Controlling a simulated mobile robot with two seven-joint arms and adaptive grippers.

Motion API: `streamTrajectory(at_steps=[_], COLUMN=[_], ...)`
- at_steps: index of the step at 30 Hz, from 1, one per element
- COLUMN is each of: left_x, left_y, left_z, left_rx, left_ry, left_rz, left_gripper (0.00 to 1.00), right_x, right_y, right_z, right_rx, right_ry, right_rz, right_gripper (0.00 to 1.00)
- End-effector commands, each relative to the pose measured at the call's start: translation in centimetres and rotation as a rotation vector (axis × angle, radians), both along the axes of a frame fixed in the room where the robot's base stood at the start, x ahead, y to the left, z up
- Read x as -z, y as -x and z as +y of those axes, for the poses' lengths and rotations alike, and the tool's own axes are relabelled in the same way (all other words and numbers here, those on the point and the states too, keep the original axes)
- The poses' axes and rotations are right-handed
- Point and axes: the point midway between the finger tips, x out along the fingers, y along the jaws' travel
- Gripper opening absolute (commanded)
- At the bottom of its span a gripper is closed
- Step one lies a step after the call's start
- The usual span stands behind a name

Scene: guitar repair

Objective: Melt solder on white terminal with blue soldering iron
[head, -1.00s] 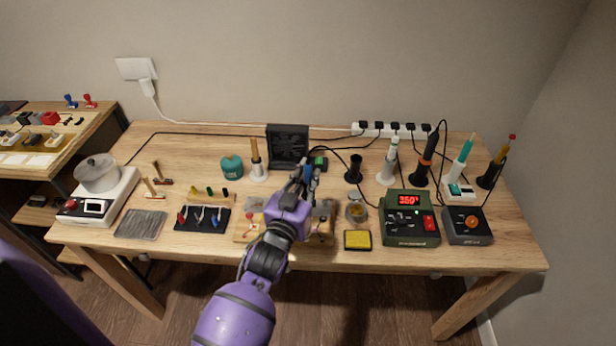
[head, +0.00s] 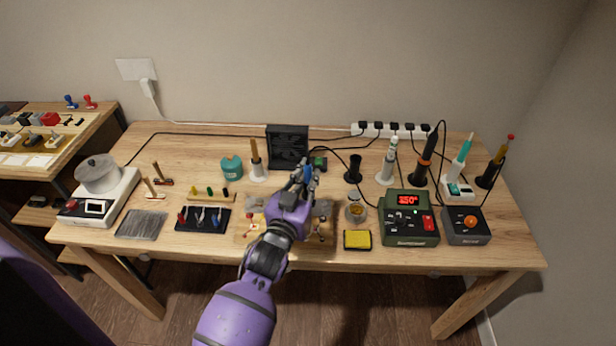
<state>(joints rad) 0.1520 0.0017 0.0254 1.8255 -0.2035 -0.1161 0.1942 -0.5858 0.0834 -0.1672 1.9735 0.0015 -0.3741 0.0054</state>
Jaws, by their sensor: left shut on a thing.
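My left gripper (head: 303,180) reaches over the middle of the workbench, shut on a blue soldering iron (head: 309,173). Only a small blue part of the iron shows between the fingers, and its tip is hidden. Below my gripper and arm lies a wooden work board (head: 245,229) with small clamps, mostly covered by my arm. The white terminal cannot be made out; my arm may hide it. A black empty iron stand (head: 353,170) is to the right of the gripper. My right gripper is not in view.
A black fan unit (head: 287,146) stands behind the gripper. To the right are a yellow sponge (head: 357,240), a tip cleaner (head: 356,210), a green soldering station (head: 410,219) and several irons in stands. A teal jar (head: 231,167) and a tool tray (head: 203,219) are left.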

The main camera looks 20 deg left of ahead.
Motion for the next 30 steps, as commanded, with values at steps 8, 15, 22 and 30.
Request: streamTrajectory(at_steps=[8,15,22,30], left_x=[0.9,1.0,1.2,1.4], left_y=[0.0,0.0,0.0,0.0], left_z=[0.0,0.0,0.0,0.0], left_rx=[0.0,0.0,0.0,0.0], left_ry=[0.0,0.0,0.0,0.0], left_rz=[0.001,0.0,0.0,0.0], left_gripper=[0.0,0.0,0.0,0.0], right_x=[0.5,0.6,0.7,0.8], right_y=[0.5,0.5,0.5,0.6], right_z=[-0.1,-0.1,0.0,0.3], right_rx=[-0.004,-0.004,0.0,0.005], right_ry=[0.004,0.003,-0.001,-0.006], right_rz=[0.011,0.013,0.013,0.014], right_gripper=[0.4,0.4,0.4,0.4])
